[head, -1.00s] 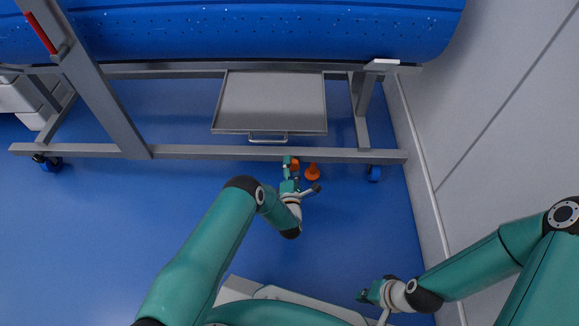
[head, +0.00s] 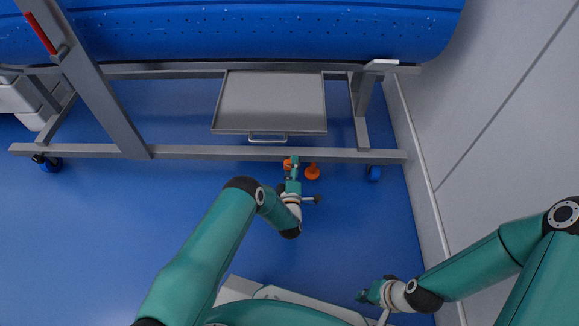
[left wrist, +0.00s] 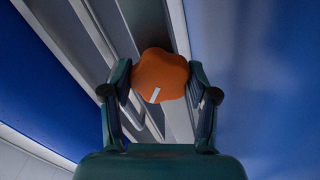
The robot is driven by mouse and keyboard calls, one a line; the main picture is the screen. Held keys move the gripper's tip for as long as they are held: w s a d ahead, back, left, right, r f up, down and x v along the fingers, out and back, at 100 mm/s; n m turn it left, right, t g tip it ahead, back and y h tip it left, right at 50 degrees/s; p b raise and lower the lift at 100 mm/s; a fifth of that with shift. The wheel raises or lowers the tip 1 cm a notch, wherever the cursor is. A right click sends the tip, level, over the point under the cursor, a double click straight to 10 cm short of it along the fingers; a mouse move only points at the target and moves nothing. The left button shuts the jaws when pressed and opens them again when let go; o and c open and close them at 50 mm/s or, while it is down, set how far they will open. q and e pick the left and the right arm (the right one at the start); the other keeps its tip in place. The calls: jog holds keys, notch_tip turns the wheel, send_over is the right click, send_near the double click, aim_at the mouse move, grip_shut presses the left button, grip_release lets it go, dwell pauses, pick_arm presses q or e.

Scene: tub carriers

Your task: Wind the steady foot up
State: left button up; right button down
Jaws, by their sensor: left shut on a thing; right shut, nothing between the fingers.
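An orange lobed knob (left wrist: 160,74) with a white mark sits between the fingers of my left gripper (left wrist: 161,88) in the left wrist view. In the head view the same knob (head: 287,165) shows in part beside my left gripper (head: 292,165), at the front rail of the frame. My left gripper is shut on it. An orange foot-like piece (head: 312,172) stands just right of the gripper, in front of the rail; I take it for the steady foot. Whether it touches the floor is not clear. My right gripper (head: 366,297) is shut and empty, low at the right.
The grey carrier frame (head: 210,152) has blue-wheeled castors (head: 374,173) and bears a long blue tub (head: 260,30). A grey tray (head: 270,100) with a handle hangs above the knob. A white wall (head: 500,130) closes the right side. Blue floor is clear in front.

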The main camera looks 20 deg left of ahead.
pick_arm(q)
jog(key=shift+d+f+m, duration=0.25)
jog(key=shift+d+m, duration=0.1)
jog(key=shift+m, duration=0.15)
jog(key=o, duration=1.1)
jog(key=shift+c, duration=0.2)
jog(key=shift+o, duration=0.5)
jog(key=shift+a+r, duration=0.1)
jog(key=shift+a, duration=0.1)
jog(key=shift+s, duration=0.1)
jog(key=v, duration=1.2)
